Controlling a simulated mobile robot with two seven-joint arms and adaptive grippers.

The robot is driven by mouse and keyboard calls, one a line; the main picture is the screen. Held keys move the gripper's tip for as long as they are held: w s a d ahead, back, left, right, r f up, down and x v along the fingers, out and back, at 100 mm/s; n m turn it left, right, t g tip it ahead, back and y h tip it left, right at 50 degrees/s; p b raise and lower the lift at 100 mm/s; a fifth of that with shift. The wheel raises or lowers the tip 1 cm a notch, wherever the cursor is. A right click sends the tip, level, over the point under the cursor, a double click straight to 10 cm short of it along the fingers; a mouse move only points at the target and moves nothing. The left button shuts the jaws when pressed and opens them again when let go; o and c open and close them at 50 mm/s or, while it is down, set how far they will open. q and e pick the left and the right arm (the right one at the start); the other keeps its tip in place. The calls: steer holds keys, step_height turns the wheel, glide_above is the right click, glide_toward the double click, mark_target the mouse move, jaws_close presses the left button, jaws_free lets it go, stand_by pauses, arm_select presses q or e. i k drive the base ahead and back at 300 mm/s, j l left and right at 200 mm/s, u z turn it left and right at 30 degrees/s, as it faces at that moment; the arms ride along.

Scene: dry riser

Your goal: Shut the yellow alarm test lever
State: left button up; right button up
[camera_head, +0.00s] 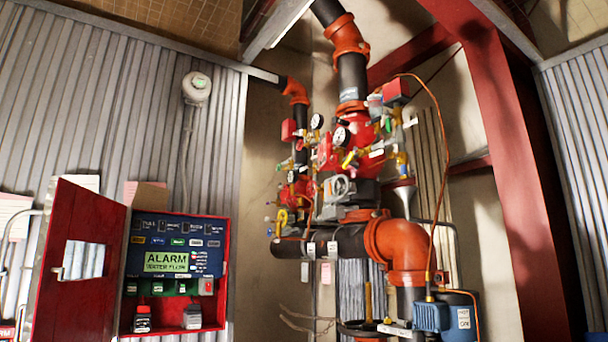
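Several small yellow parts show on the red and black riser piping (352,75) in the middle of the view. One yellow lever (349,159) sits tilted on the front of the red valve body, below a round white gauge (341,135). Another yellow handle (282,217) is lower left, near the horizontal black pipe. A yellow part (402,160) also shows at the right, above a funnel. I cannot tell which is the alarm test lever, nor whether it is open or shut. Neither of my grippers is in view.
An open red alarm cabinet (226,285) stands at lower left, its door (78,262) swung left. Its panel reads ALARM, WATER FLOW. A blue motor (430,316) sits low at right. An orange cable loops beside the piping. A red steel column (510,180) stands right.

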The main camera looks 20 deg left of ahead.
mark_target(351, 157)
steer(key=i+j, duration=0.4)
steer(key=j, duration=0.15)
steer(key=i+j, duration=0.5)
steer(key=j, duration=0.25)
steer(key=i+j+z, duration=0.15)
steer(key=j, duration=0.2)
